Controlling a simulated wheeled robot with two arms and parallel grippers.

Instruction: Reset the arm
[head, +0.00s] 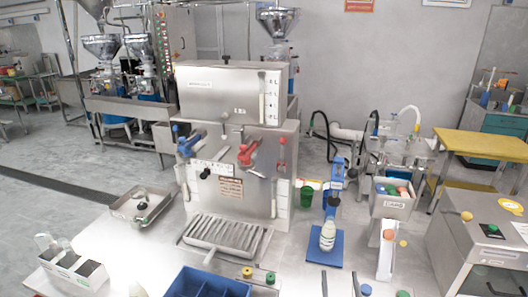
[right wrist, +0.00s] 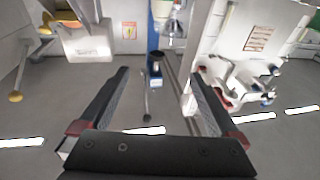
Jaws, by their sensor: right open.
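My right gripper (right wrist: 160,75) shows in the right wrist view with its two dark fingers wide apart and nothing between them. In the head view, two thin dark upright shapes at the bottom edge, right of centre, look like its fingertips (head: 340,283), in front of the blue stand; the rest of the arm is out of frame. My left gripper is in neither view. The steel grinding machine (head: 225,150) with red and blue handles stands at the middle of the table.
A blue stand (head: 325,252) holding a white bottle (head: 327,235) is right of the machine. A blue divided tray (head: 205,283), a metal tray (head: 141,205) and a white box (head: 70,270) lie along the front and left. A bin of coloured balls (head: 393,202) stands at right.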

